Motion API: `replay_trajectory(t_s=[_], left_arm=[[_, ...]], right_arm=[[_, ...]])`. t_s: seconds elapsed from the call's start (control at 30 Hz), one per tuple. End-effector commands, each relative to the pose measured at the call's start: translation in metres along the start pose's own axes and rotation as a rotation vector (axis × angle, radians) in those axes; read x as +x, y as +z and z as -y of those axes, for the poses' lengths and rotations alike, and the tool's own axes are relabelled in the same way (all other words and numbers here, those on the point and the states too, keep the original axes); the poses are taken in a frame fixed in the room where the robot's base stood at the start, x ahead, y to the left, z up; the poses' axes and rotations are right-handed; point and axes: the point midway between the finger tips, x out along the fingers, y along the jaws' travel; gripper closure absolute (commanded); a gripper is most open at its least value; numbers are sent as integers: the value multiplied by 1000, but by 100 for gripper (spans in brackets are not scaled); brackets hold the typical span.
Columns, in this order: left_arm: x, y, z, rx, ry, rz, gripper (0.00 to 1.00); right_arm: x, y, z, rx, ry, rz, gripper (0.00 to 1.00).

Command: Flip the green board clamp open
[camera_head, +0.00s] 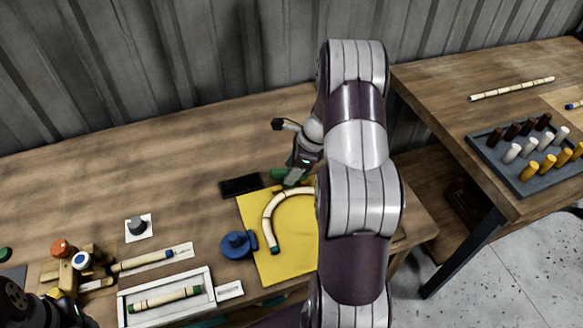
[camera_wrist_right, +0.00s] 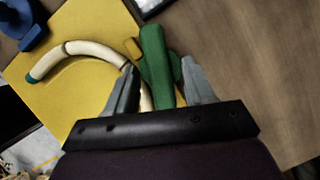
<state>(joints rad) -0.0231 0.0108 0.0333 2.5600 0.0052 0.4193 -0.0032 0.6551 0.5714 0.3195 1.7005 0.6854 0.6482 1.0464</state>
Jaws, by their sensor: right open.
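The green clamp (camera_head: 279,173) sits at the far edge of the yellow board (camera_head: 252,206), partly hidden by my right gripper (camera_head: 296,177). In the right wrist view the green clamp (camera_wrist_right: 157,62) is a long bar lying between and beyond the two grey fingertips (camera_wrist_right: 160,80). The right gripper is open; I cannot tell whether a finger touches the clamp. A curved pale rattan piece (camera_head: 268,215) lies on the board, partly hidden by my right arm. A blue clamp (camera_head: 237,245) is at the board's left edge. Dark parts of my left arm show at the lower left; its fingers are unclear.
A black block (camera_head: 241,186) lies beside the board's far left corner. A white tray (camera_head: 207,274) holds a straight rattan piece. Orange and white knobs (camera_head: 62,248) stand at the left. A grey peg rack (camera_head: 520,185) is on the right table. The table's back left is clear.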

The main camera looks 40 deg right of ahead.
Motion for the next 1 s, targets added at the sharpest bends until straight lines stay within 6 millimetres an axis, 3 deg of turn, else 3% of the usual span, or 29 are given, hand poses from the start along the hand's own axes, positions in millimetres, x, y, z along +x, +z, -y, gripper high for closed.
replay_trajectory(t_s=[0.3,0.47,0.63,0.83,1.0], left_arm=[[0,0,0,0,0,0,57],[0,0,0,0,0,0,57],[-2,0,0,0,0,0,57],[-22,-3,0,0,0,0,57],[-21,-2,0,0,0,0,57]], right_arm=[[5,0,0,-1,0,0,47],[5,0,0,-1,0,0,99],[4,0,0,-15,6,-1,100],[3,2,2,-314,133,0,100],[6,0,2,-385,161,0,100]])
